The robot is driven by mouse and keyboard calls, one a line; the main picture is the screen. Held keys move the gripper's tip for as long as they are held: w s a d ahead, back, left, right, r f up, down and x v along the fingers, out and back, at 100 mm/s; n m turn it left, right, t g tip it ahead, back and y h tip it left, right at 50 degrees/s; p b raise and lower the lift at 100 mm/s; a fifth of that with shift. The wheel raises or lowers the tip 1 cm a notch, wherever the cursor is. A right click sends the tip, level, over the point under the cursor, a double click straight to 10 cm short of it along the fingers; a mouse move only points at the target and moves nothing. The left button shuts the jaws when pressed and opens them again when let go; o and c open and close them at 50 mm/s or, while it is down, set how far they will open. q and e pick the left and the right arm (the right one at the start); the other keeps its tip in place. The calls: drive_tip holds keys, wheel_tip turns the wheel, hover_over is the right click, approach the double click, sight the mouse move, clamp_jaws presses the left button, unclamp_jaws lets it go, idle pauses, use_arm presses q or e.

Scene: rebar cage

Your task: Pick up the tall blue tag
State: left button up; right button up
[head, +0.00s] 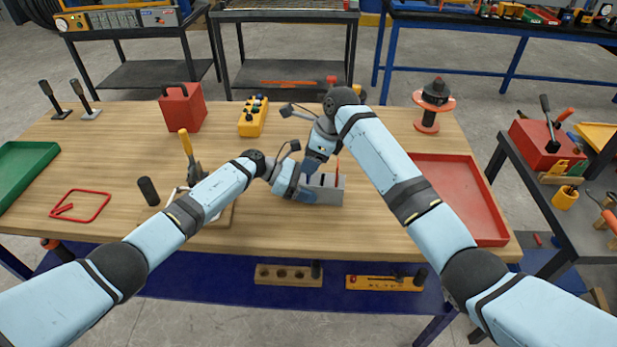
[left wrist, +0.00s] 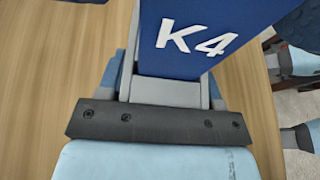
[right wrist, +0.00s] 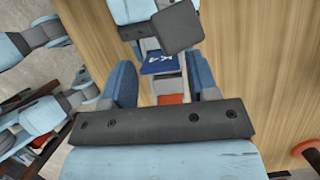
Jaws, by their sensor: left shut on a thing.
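The tall blue tag (left wrist: 205,35), marked K4 in white, stands large in the left wrist view. It also shows in the right wrist view (right wrist: 160,64), beyond and between the fingers. It stands at a grey slotted holder (head: 326,195) on the table. My left gripper (head: 306,194) is shut on the grey holder from its left side. My right gripper (head: 315,162) is above the holder, pointing down; its fingers are apart in the right wrist view (right wrist: 160,80). An orange piece (right wrist: 171,98) also shows between them. In the head view my grippers largely hide the tag.
A red tray (head: 455,195) lies to the right. A yellow button box (head: 253,118), red box (head: 183,107) and red spool (head: 433,105) stand at the back. A wooden board (head: 215,215) lies left of the holder, under my left arm. Clear table lies between them.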

drive_tip(key=c, duration=0.8)
drive_tip(key=shift+r, duration=0.1)
wheel_tip(320, 180, up, 18)
drive_tip(key=shift+f, duration=0.1)
use_arm(q)
drive_tip(key=o, duration=1.1)
drive_tip(key=shift+c, duration=0.2)
